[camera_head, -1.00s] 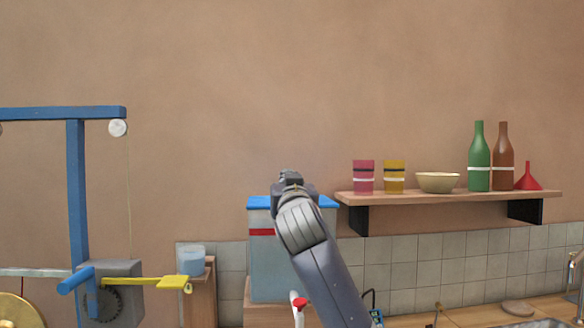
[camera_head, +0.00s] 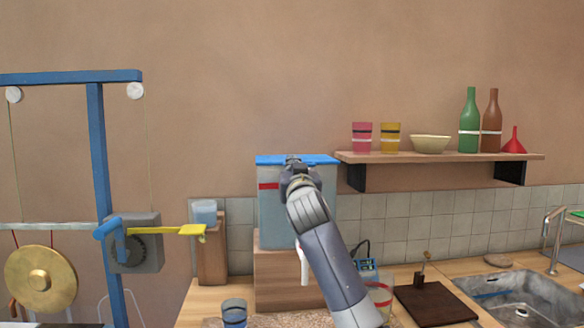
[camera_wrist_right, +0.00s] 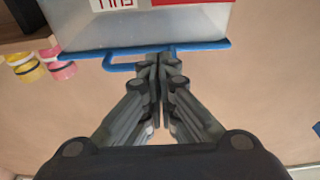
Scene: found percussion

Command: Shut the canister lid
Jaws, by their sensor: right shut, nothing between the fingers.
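The canister (camera_head: 270,215) is a pale translucent box with a red label band, standing on a wooden block behind my right arm. Its blue lid (camera_head: 325,159) looks flat across the top; I see no clear gap under it. My right gripper (camera_head: 293,162) is at the lid's front edge, shut and empty. In the right wrist view the picture is upside down: the shut fingertips (camera_wrist_right: 160,58) overlap the blue lid rim (camera_wrist_right: 80,53), beside a blue loop handle (camera_wrist_right: 120,67). I cannot tell whether they touch. My left gripper is not in view.
A blue frame (camera_head: 97,150) with a gong (camera_head: 40,280) and a yellow lever (camera_head: 180,230) stands at left. A wall shelf (camera_head: 440,156) with bottles, cups and a bowl is right of the canister. A sink (camera_head: 520,295) lies at lower right.

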